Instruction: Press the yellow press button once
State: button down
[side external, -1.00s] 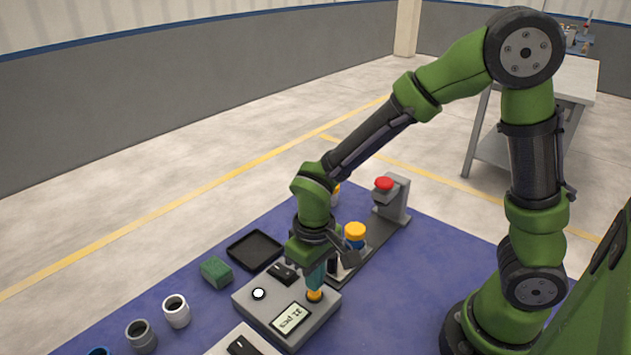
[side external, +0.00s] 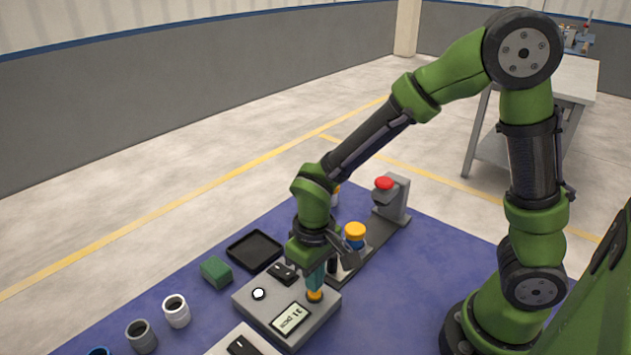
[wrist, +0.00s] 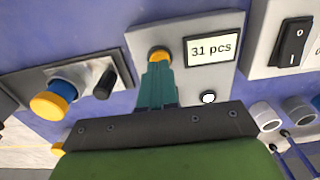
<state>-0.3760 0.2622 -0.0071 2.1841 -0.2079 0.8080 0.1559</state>
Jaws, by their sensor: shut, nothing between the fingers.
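A yellow button (side external: 315,296) sits on a grey counter box (side external: 262,313) and shows in the wrist view (wrist: 159,52) beside a display (wrist: 212,49) reading "31 pcs". My gripper (side external: 317,284) is shut and empty. Its teal fingertips point down at this button, at or just above its top; I cannot tell whether they touch. A second yellow part, a yellow cap (side external: 355,230) on a blue cylinder, stands on the dark fixture (side external: 380,232) behind. It also shows at the left of the wrist view (wrist: 49,105), apart from my gripper.
A white round button (side external: 258,294) and a black switch (side external: 284,273) are on the counter box. A red button (side external: 384,183) tops a grey stand at the back. A green block (side external: 216,271), a black tray (side external: 255,249) and pipe pieces (side external: 176,311) lie to the left.

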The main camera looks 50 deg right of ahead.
jog(key=shift+f, duration=0.95)
dwell(0.4)
jog(key=shift+r, duration=3.5)
jog(key=s+d+r+m+t+y, duration=0.1)
jog(key=s+d+r+m+t, duration=0.1)
jog(key=r, duration=0.4)
jog(key=s+d+r+m+t+y, duration=0.1)
jog(key=s+d+r+m+t, duration=0.1)
jog(key=s+d+r+t, duration=0.3)
jog(key=shift+d+r, duration=0.75)
jog(key=shift+r, duration=0.55)
